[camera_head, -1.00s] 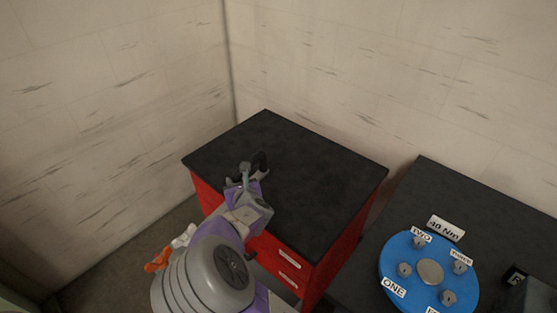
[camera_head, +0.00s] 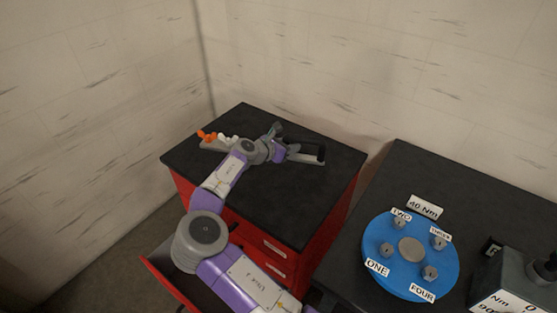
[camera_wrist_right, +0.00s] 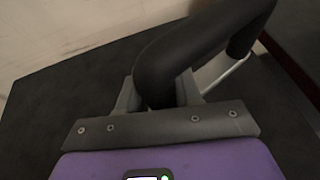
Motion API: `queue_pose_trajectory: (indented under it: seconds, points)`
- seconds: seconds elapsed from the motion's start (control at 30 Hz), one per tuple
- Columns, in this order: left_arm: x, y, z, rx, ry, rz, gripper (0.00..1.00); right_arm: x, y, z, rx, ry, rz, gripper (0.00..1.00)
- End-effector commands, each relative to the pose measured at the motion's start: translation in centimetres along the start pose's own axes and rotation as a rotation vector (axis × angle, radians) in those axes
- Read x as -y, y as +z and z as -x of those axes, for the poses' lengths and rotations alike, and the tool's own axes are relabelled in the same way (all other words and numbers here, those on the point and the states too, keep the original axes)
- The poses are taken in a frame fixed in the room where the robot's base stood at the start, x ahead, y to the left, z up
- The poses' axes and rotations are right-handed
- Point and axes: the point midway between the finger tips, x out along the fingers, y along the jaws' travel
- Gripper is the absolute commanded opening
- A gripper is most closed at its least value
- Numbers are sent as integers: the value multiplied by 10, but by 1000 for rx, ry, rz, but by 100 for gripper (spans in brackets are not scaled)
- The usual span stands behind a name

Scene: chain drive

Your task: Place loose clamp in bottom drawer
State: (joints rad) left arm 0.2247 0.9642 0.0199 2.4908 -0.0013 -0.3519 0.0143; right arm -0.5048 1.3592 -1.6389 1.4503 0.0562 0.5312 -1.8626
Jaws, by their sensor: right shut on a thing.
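The clamp (camera_head: 321,154), with a dark handle and a grey metal bar, is held over the black top of the red cabinet. In the right wrist view its thick dark handle (camera_wrist_right: 185,55) passes between the jaws, and part of the grey bar (camera_wrist_right: 222,70) shows behind. My right gripper (camera_head: 288,149) is shut on it; its grey jaws show in the wrist view (camera_wrist_right: 160,92). I cannot tell whether the clamp touches the top. An open drawer (camera_head: 158,283) with a red front sticks out low from the cabinet, partly hidden by my right arm. My left gripper is out of view.
The red cabinet (camera_head: 325,227) has upper drawers shut, with light handles (camera_head: 274,248). Its black top is otherwise largely clear. A dark table to the right carries a blue disc (camera_head: 376,279) with labelled bolts, a "40 Nm" sign (camera_head: 425,207) and a grey device (camera_head: 515,283). Walls stand behind.

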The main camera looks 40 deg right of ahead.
Motion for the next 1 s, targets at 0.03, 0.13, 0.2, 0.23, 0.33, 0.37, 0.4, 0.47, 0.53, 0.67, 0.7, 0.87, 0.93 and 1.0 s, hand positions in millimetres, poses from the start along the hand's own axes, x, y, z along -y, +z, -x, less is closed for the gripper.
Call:
queue_pose_trajectory:
  seconds: [0.03,0.13,0.2,0.23,0.33,0.37,0.4,0.47,0.53,0.67,0.7,0.87,0.93,1.0]
  points:
    - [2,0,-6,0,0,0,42,0,-11,-5,3,0,0,0]
    - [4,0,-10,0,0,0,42,1,-24,-10,3,0,-2,0]
    - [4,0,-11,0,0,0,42,0,-28,-12,3,2,-2,0]
    - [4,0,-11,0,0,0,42,0,-30,-13,2,2,-3,0]
    - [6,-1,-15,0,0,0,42,0,-42,-18,3,3,0,0]
    - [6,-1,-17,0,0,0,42,0,-46,-20,3,3,0,0]
    - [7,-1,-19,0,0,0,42,1,-52,-22,3,3,0,0]
    - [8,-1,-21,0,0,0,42,1,-59,-25,3,3,0,0]
    - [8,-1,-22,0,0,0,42,1,-63,-27,2,3,-3,0]
    - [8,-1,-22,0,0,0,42,1,-64,-27,2,4,-3,0]
    - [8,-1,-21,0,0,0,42,1,-63,-27,2,4,-3,0]
    - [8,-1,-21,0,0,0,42,1,-64,-27,1,4,-3,0]
    - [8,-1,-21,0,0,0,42,1,-65,-28,0,3,-1,43]
    - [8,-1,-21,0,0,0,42,1,-65,-28,0,3,-1,54]
